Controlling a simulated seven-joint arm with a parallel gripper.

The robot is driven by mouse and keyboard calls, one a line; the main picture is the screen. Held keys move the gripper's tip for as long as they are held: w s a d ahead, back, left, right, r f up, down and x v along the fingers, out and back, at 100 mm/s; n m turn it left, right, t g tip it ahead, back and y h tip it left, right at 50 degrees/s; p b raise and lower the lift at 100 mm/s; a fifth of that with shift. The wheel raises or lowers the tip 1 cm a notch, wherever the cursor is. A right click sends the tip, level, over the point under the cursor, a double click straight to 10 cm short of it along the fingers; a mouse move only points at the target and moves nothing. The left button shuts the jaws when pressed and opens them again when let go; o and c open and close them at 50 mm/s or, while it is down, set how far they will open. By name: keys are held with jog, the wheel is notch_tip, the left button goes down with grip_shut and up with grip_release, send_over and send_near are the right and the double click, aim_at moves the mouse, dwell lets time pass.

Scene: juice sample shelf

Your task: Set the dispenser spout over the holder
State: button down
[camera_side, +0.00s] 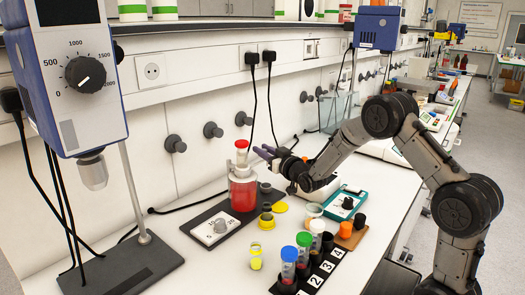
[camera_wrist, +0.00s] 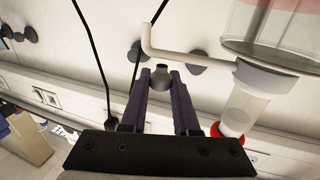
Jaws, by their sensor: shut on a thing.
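The dispenser (camera_side: 243,192) is a clear jar of red juice with a red-topped neck, standing on a dark board. In the wrist view its clear vessel (camera_wrist: 275,25) and red cap (camera_wrist: 230,130) appear upside down at the right. The pale spout (camera_wrist: 185,57) runs sideways from it and bends near my fingertips. My gripper (camera_side: 263,153) is beside the dispenser's upper part. Its purple fingers (camera_wrist: 162,75) are closed around a small grey knob (camera_wrist: 160,82) by the spout's bend. A small dark grey cup (camera_side: 265,188), possibly the holder, stands right of the jar; the wrist view does not show it.
A rack of capped, numbered vials (camera_side: 305,265) stands at the front; a teal scale (camera_side: 345,203) is to the right.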

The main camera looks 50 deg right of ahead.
jog(key=s+a+m+g+h, duration=0.4)
jog(key=m+g+h, duration=0.2)
jog(key=m+g, duration=0.3)
jog(key=s+a+m+g+h, duration=0.5)
jog(key=m+g, duration=0.4)
jog(key=g, duration=0.4)
jog(key=shift+a+h, duration=0.25)
jog(key=shift+h, duration=0.45)
jog(key=shift+r, duration=0.1)
jog(key=c, duration=0.7)
grip_release()
jog(key=shift+o, duration=0.2)
